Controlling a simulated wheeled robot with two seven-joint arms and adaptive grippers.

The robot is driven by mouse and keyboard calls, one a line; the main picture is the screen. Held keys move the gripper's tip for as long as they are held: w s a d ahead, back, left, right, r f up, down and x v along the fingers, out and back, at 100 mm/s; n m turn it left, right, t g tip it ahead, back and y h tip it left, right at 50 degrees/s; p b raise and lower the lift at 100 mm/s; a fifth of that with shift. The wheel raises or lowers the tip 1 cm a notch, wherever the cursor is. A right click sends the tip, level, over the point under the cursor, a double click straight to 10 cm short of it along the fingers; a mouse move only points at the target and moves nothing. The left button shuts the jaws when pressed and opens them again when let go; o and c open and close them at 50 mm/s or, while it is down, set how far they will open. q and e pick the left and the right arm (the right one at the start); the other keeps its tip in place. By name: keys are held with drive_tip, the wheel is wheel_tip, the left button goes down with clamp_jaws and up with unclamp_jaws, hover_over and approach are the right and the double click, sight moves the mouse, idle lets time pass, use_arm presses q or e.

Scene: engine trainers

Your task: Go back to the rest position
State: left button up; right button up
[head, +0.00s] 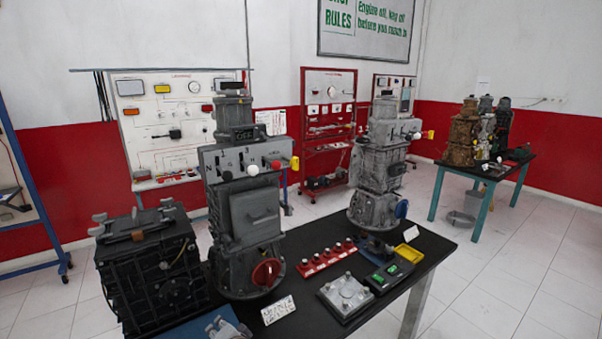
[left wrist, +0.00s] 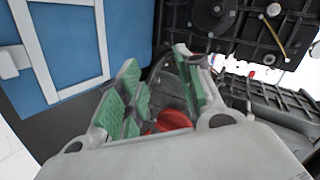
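My left gripper (left wrist: 165,85) shows in the left wrist view, with green pads on its grey fingers. The fingers stand apart, and I see nothing clamped between the pads. A red round part (left wrist: 172,121) shows low between the fingers; I cannot tell what it belongs to. The right gripper is not in view.
A black table (head: 437,246) holds a dark engine block (head: 150,262), two grey engine trainers (head: 245,215) (head: 378,180), a red strip (head: 326,258) and small parts. A blue panel (left wrist: 62,45) and dark ribbed housing (left wrist: 235,30) are near the left gripper.

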use_arm(q)
drive_tip(key=s+f+n+g+h, duration=0.2)
drive_tip(key=s+f+g+h, duration=0.15)
drive_tip(key=s, duration=0.75)
drive_tip(key=s+f+n+g+h, duration=0.2)
drive_tip(key=s+h, duration=0.2)
drive_tip(key=s, duration=0.7)
wheel_tip(320, 180, down, 33)
drive_tip(key=s+g, duration=0.2)
drive_tip(key=s, duration=0.1)
drive_tip(key=s+a+f, duration=0.2)
drive_tip(key=s+f, duration=0.7)
drive_tip(key=s, duration=0.1)
drive_tip(key=s+a+f, duration=0.2)
drive_tip(key=s+f, duration=0.8)
drive_tip(key=s, duration=0.1)
drive_tip(key=shift+s+a+g, duration=0.25)
drive_tip(key=shift+a+g, duration=0.1)
drive_tip(key=shift+f, duration=0.1)
idle(0.5)
